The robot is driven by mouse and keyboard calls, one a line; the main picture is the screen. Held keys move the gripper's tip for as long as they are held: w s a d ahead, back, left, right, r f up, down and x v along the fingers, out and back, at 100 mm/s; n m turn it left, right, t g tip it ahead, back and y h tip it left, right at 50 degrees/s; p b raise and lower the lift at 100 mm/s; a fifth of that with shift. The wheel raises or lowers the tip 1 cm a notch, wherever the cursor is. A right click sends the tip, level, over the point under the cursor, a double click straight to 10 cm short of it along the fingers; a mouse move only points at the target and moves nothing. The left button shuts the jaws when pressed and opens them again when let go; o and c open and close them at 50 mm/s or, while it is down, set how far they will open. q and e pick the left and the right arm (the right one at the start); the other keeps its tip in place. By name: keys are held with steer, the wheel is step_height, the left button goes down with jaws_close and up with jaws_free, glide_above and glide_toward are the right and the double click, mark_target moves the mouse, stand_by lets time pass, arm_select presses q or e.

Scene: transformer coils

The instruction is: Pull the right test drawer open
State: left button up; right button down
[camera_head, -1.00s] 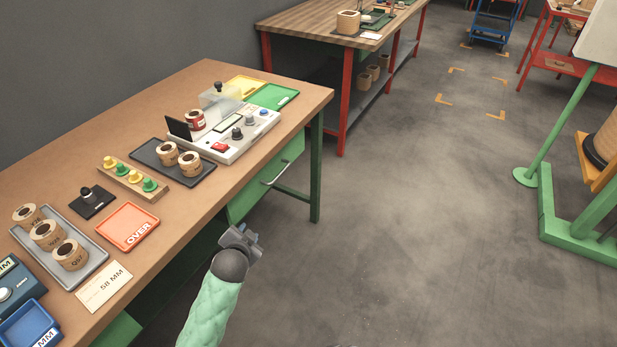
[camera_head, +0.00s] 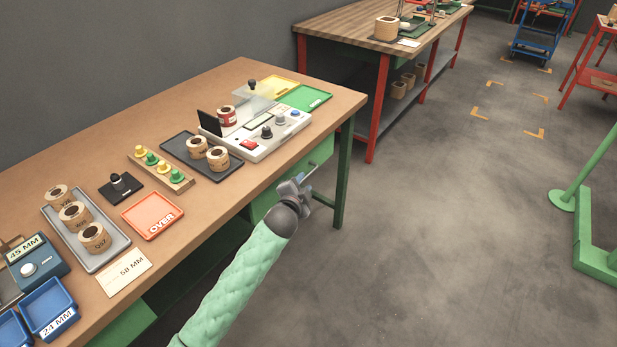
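The right test drawer (camera_head: 320,156) is the green front under the right part of the wooden bench top. It looks shut, and its bar handle (camera_head: 311,172) is partly hidden by my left gripper. My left gripper (camera_head: 299,186) is at the handle, in front of the drawer. Its fingers are small and overlap the handle, so I cannot tell whether they are open, shut or touching it. My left arm comes up from the bottom and hides part of the bench's underside. My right gripper is not in view.
On the bench top (camera_head: 120,143) stand a white tester (camera_head: 243,152), a dark tray (camera_head: 172,146) with coils, an orange OVER tray (camera_head: 152,216) and a grey tray (camera_head: 112,245) with coils. A green bench leg (camera_head: 343,180) stands right of the gripper. The floor (camera_head: 430,220) beyond is clear.

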mark_target(307, 177)
arm_select(q)
steer(key=shift+x, duration=2.6)
steer(key=shift+f, duration=0.1)
steer(key=shift+c, duration=0.2)
jaws_close()
